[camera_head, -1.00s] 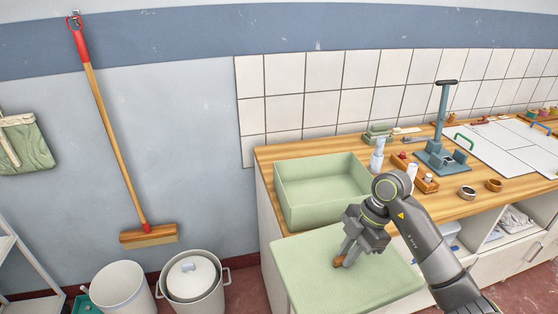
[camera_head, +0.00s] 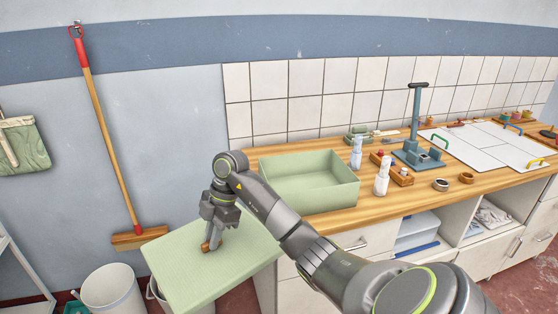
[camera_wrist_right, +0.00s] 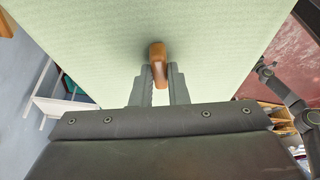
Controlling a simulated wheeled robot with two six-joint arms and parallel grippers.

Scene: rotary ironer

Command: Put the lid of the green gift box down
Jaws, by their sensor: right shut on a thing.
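The green gift box (camera_head: 325,192) stands open on the left end of the wooden counter. Its pale green lid (camera_head: 190,262) is in the air left of the counter, beyond the counter's edge and apart from the box. My right gripper (camera_head: 211,246) is shut on the lid's brown knob. In the right wrist view the fingers (camera_wrist_right: 158,88) close on both sides of the brown knob (camera_wrist_right: 158,62), and the lid (camera_wrist_right: 95,45) fills most of the picture. My left gripper is not in view.
The wooden counter (camera_head: 340,219) carries two white bottles, a small wooden caddy (camera_head: 398,176), a blue-grey stand (camera_head: 415,155) and white panels (camera_head: 490,147) farther right. White bins (camera_head: 112,290) stand on the floor near the lid. A broom (camera_head: 110,150) hangs on the wall.

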